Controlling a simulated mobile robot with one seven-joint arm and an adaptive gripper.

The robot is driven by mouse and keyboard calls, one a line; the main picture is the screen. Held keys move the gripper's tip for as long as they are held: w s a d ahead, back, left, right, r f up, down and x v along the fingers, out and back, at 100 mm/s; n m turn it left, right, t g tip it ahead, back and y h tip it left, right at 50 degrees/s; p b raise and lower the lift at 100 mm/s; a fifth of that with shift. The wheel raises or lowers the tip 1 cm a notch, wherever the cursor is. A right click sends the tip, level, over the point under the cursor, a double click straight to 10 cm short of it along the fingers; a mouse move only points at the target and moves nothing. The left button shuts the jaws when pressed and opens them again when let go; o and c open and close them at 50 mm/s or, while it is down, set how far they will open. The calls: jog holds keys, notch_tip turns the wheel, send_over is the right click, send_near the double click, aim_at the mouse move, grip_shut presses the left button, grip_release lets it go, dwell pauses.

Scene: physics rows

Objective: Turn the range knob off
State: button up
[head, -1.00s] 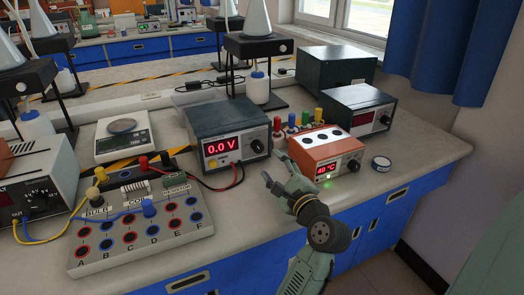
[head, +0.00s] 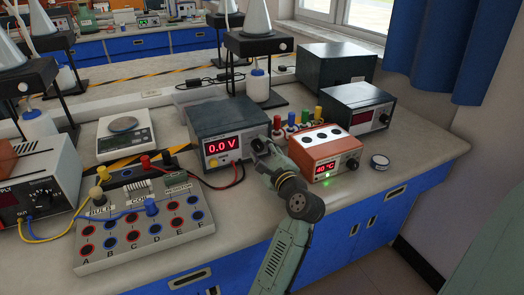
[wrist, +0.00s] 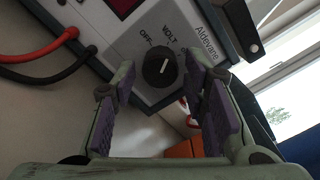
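The range knob (wrist: 159,70) is a round black dial with a white pointer line on the grey front of the voltage unit. OFF and VOLT are printed above it in the wrist view, and the pointer leans toward the VOLT side. The dark-topped voltage unit (head: 228,121) shows 0.0 V in red in the head view. My gripper (wrist: 163,78) is open, its purple-padded fingers on either side of the knob, with gaps visible between pads and knob. In the head view my gripper (head: 260,148) is at the unit's right front and largely covers the knob.
Red and black leads (wrist: 35,46) plug in left of the knob. An orange heater unit (head: 325,150) with a red display stands close to the right of my arm. A circuit board (head: 143,225) is at the left front.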

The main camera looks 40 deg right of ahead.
grip_shut()
jog(key=shift+n, duration=0.3)
jog(key=n+b, duration=0.2)
jog(key=n, duration=0.2)
jog(key=shift+n, duration=0.3)
jog(key=n+b, duration=0.2)
jog(key=n, duration=0.2)
jog(key=shift+n, duration=0.3)
jog(key=shift+r, duration=0.1)
dwell(0.4)
jog(key=shift+o, duration=1.5)
grip_release()
